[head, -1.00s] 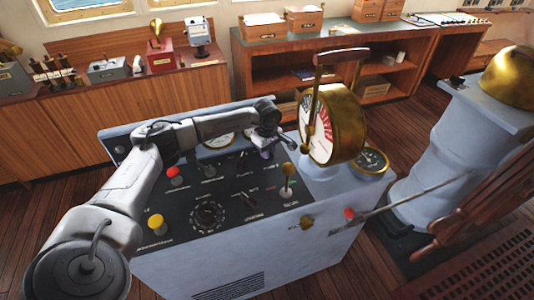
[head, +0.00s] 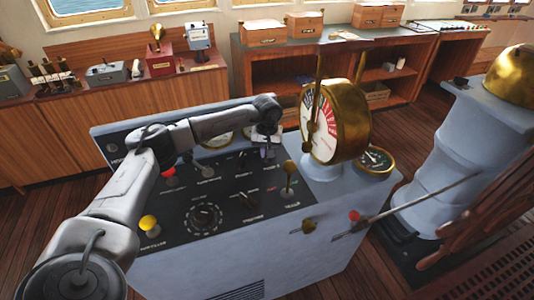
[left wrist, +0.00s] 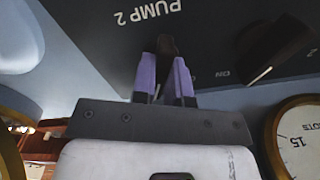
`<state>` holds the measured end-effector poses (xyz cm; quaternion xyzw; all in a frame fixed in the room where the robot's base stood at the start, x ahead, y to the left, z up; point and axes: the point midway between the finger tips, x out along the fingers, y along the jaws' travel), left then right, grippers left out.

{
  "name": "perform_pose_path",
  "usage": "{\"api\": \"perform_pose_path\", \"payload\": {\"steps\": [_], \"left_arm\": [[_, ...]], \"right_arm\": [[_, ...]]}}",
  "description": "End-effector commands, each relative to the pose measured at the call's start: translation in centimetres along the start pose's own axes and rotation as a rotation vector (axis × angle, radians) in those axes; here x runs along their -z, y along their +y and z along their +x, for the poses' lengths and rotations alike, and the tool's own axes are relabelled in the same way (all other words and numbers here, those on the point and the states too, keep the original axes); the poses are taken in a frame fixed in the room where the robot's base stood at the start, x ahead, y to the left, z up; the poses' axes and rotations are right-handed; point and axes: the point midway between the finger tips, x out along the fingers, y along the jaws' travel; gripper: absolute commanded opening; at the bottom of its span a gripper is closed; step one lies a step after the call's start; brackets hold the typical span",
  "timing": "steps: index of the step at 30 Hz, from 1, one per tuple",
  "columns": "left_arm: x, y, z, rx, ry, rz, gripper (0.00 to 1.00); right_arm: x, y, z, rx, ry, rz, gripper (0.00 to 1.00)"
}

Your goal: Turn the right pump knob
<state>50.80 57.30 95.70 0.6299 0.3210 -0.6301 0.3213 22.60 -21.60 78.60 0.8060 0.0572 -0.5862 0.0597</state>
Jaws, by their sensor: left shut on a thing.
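The right pump knob (left wrist: 167,46) is a small dark knob beside the "PUMP 2" lettering in the left wrist view. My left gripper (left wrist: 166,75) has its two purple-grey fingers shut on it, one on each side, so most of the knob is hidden. In the head view my left gripper (head: 266,153) reaches down to the back right part of the dark control panel (head: 225,220), and its wrist covers the knob. A second dark knob (left wrist: 275,45), with an "ON" label by it, shows beside the gripper in the wrist view. My right gripper is not in view.
The brass telegraph dial (head: 340,120) stands close to the right of my left gripper. A brass-topped lever (head: 289,175) rises in front of it. Red (head: 169,171) and yellow (head: 149,223) knobs stand near my left arm. A brass gauge (head: 373,158) lies farther right.

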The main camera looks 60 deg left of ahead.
Motion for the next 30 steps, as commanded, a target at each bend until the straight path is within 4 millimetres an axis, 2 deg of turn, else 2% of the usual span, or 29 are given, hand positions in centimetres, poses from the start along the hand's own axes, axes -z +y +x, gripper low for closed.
{"api": "perform_pose_path", "payload": {"steps": [9, 25, 26, 30], "left_arm": [[0.0, 0.01, -0.06, -0.001, 0.0, 0.099, 0.0], [0.0, 0.02, -0.09, -0.001, 0.001, 0.117, 0.0], [0.0, 0.02, -0.09, -0.001, 0.001, 0.117, 0.17], [0.0, 0.01, -0.07, 0.0, 0.001, 0.116, 0.3]], "right_arm": [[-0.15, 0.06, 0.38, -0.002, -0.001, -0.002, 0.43], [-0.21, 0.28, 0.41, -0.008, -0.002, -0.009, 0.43], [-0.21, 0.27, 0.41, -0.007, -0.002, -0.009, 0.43], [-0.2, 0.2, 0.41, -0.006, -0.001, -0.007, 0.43]]}}
